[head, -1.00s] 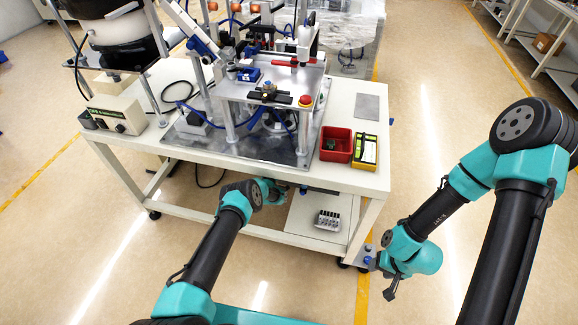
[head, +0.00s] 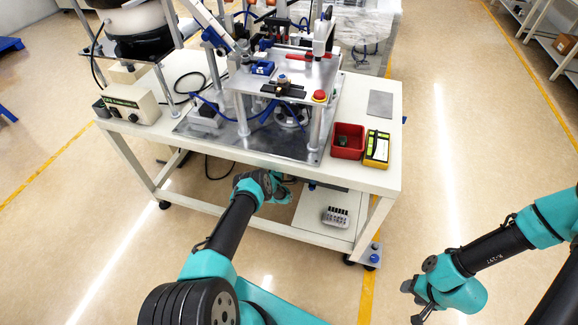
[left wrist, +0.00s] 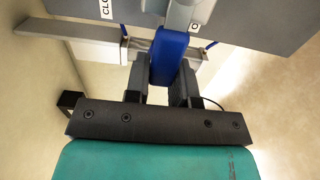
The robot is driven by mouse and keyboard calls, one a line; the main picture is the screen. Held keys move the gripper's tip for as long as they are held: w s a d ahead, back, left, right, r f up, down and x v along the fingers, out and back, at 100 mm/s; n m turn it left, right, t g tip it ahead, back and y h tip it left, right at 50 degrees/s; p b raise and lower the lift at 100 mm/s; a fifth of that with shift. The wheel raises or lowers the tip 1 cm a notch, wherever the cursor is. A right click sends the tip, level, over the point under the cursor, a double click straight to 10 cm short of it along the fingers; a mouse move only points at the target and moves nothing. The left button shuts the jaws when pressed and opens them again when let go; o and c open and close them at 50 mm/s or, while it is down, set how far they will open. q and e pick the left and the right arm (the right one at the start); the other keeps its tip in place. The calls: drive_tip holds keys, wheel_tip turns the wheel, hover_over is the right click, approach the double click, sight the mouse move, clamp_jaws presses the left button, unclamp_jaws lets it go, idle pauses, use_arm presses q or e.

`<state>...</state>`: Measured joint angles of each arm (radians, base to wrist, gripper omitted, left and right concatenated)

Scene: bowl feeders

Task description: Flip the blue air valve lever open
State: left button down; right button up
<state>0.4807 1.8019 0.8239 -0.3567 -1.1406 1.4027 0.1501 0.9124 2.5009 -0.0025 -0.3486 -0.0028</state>
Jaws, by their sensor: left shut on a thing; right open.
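The blue air valve lever (left wrist: 168,57) shows in the left wrist view, hanging from a grey valve body (left wrist: 188,14) and tilted slightly. My left gripper (left wrist: 165,82) is shut on the lever, one dark finger on each side. A partly cut label reading "CLO" (left wrist: 106,8) is to the lever's left, and one showing "O" (left wrist: 194,24) is just to its right. In the head view my left arm reaches under the front edge of the white table (head: 375,180); the lever and the fingertips are hidden there. My right gripper (head: 416,302) is open and empty, low at the right over the floor.
On the tabletop are a metal fixture with a red button (head: 319,96), a red bin (head: 348,140), a yellow-black device (head: 377,149) and a control box (head: 130,104). A small block with several pegs (head: 336,217) lies on the lower shelf. The floor right of the table is clear.

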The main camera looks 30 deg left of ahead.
use_arm(q)
drive_tip(key=shift+f, duration=0.1)
idle(0.3)
drive_tip(key=c, duration=1)
unclamp_jaws()
drive_tip(key=shift+o, duration=0.2)
drive_tip(key=shift+s, duration=0.15)
drive_tip(key=s+d, duration=0.3)
drive_tip(key=s, duration=1.4)
